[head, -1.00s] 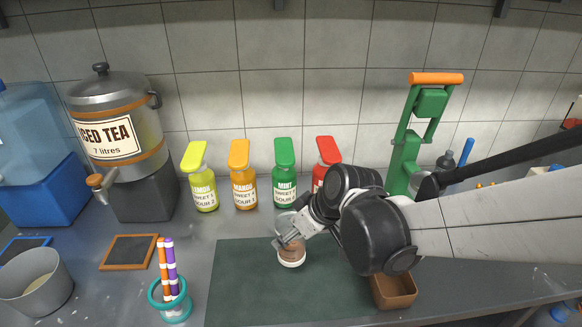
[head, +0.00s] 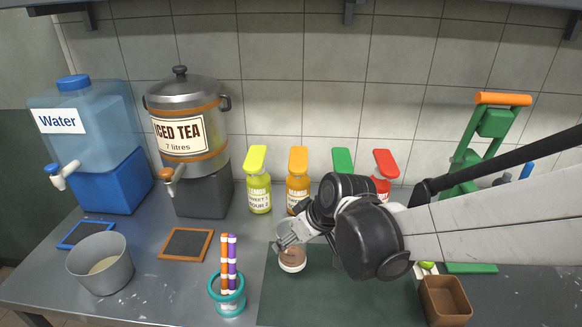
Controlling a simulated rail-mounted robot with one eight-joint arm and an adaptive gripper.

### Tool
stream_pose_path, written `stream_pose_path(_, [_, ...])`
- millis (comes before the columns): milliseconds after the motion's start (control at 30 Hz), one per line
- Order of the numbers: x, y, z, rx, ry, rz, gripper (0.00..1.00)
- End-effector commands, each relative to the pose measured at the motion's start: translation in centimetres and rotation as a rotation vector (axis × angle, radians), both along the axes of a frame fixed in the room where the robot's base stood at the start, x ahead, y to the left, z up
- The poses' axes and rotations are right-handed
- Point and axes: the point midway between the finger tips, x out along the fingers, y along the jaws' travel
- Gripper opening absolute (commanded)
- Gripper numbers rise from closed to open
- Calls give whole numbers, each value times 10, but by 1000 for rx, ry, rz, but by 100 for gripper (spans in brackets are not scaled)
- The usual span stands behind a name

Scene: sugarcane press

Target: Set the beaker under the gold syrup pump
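The beaker (head: 292,262) is a small clear vessel with a brownish lower part and a pale base. It shows over the left part of the dark green mat. My gripper (head: 287,240) reaches in from the right and is at the beaker's upper part, seemingly shut on it. The fingers partly hide it, and I cannot tell its exact height over the mat. The gold syrup pump (head: 298,183), an orange-gold bottle with a flat pump head and a mango label, stands at the wall behind the beaker. My wrist covers its lower right part.
A yellow lemon pump (head: 258,190) stands left of the gold one; green (head: 343,160) and red (head: 381,170) pumps stand right. A teal holder (head: 228,300) with coloured sticks is near the mat (head: 340,300). A brown box (head: 446,303) is at the right.

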Motion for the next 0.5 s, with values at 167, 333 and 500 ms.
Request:
stream_pose_path(167, [41, -2, 0, 0, 0, -2, 20])
stream_pose_path(333, [78, -4, 0, 0, 0, -1, 20])
stream_pose_path(500, [115, -5, 0, 0, -1, -1, 20])
